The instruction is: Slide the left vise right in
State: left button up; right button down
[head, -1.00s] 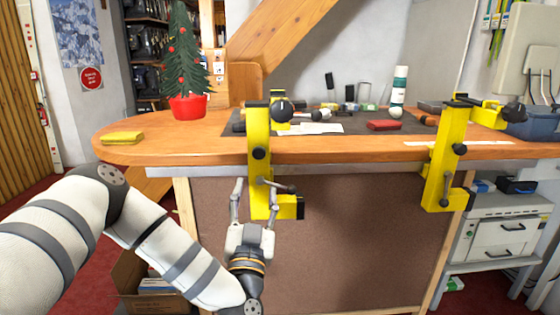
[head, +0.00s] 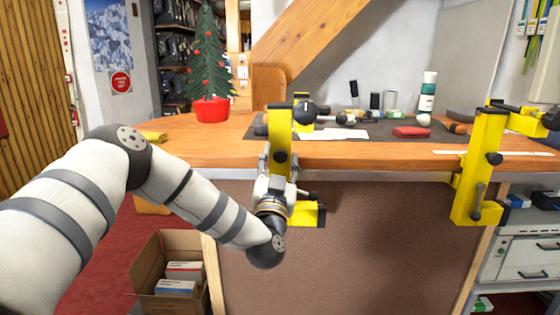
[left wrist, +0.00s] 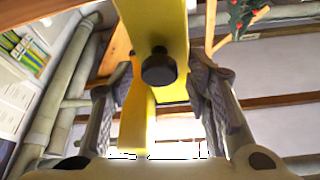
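The left vise (head: 279,130) is a yellow clamp with black knobs on the front edge of the wooden bench (head: 370,153). Its upright post hangs down past the edge, and its lower arm ends in a black tip. My left gripper (head: 279,165) is below the bench edge with one finger on each side of the post. In the left wrist view the yellow vise (left wrist: 150,22) and its black knob show between the spread fingers (left wrist: 160,88). I cannot tell whether the fingers touch it. The right vise (head: 487,150) is a similar yellow clamp farther right. My right gripper is not in view.
A small Christmas tree in a red pot (head: 212,110) stands on the bench's left side. A dark mat (head: 385,129) holds tools, a red item (head: 411,132) and a bottle (head: 427,92). The front edge between the vises is clear. A cardboard box (head: 190,255) stands on the floor.

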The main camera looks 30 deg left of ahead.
pick_arm(q)
grip_shut()
jog(key=d, duration=0.1)
jog(key=w+d, duration=0.1)
jog(key=shift+w+d, duration=0.2)
jog(key=shift+d, duration=0.15)
jog(key=shift+o, duration=1.1)
grip_release()
jog(key=shift+o, duration=0.6)
jog(key=shift+w+d, duration=0.1)
jog(key=shift+w, duration=0.05)
